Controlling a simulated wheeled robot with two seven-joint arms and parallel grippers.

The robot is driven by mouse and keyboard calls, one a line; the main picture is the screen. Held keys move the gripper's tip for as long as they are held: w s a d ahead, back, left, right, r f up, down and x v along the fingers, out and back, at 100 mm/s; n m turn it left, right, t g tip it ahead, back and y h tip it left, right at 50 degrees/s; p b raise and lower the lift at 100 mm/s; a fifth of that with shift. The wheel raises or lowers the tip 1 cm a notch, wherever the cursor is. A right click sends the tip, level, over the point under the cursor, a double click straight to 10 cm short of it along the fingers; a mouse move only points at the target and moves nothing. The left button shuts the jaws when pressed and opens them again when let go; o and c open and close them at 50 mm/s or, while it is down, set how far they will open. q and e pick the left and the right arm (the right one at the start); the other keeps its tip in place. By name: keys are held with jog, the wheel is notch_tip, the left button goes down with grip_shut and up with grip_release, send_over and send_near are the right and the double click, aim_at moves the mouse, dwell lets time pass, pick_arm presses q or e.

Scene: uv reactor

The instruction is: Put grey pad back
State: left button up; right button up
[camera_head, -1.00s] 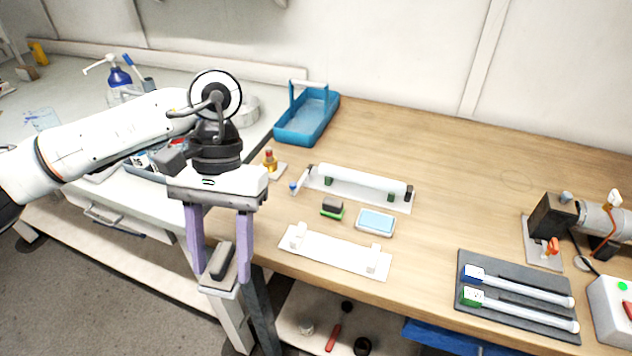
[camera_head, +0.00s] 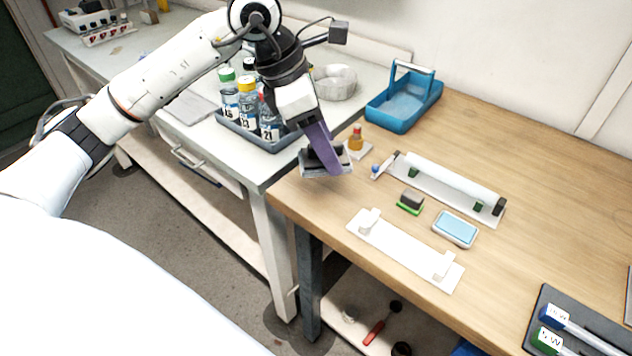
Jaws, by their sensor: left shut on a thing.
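My left gripper (camera_head: 325,150) is shut on the grey pad (camera_head: 316,170), a small light grey block with a dark top. The purple fingers cover part of the pad. It is tilted over the left end of the wooden table; I cannot tell whether it touches the surface. A green pad with a dark top (camera_head: 410,202) lies on the wooden table to the right, beside a tray with a light blue face (camera_head: 456,229). My right gripper is not in view.
A small amber bottle (camera_head: 355,140) stands just right of the gripper. A white stand (camera_head: 405,250), a white tube on a holder (camera_head: 455,183) and a blue carrier (camera_head: 402,112) are on the wooden table. Labelled bottles (camera_head: 246,105) stand in a grey tray behind.

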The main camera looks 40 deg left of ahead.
pick_arm(q)
jog(key=w+a+r+n+t+y, duration=0.1)
jog(key=w+a+r+n+y, duration=0.15)
jog(key=n, duration=0.55)
jog(key=f, duration=0.2)
jog(key=a+f, duration=0.1)
jog(key=f, duration=0.2)
jog(key=shift+s+f, duration=0.15)
jog(key=shift+f, duration=2.4)
jog(key=shift+f+b, duration=0.15)
jog(key=shift+b, duration=0.15)
jog(key=o, duration=1)
jog(key=shift+c, duration=0.2)
